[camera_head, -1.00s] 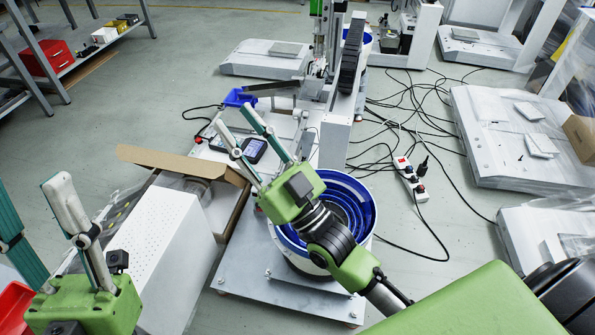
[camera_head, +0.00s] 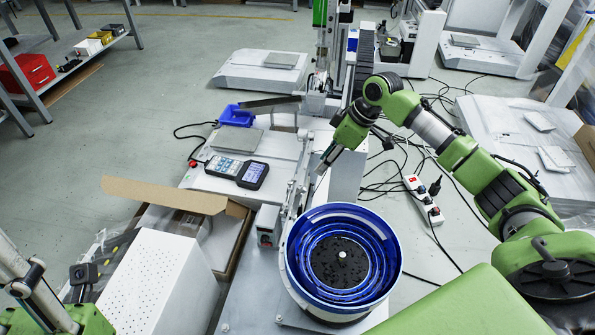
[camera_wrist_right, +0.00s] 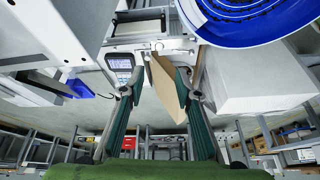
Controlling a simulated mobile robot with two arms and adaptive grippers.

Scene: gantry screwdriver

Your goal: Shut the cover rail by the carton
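The open brown carton (camera_head: 165,194) lies beside the machine base, left of the blue feeder bowl. A slim metal rail with brackets (camera_head: 297,190), which looks like the cover rail, runs between bowl and carton; whether it is open or shut is unclear. My right gripper (camera_head: 325,160) hangs above the rail's far end, pointing down-left, with no contact visible. In the right wrist view its fingers (camera_wrist_right: 158,88) are spread and empty, with the carton flap (camera_wrist_right: 168,88) beyond them.
The blue feeder bowl (camera_head: 342,258) stands close in front of the rail. A white perforated box (camera_head: 158,280) is left of it. A handheld display (camera_head: 252,175) and a blue bin (camera_head: 237,115) lie farther back. Cables and a power strip (camera_head: 424,200) cover the floor at right.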

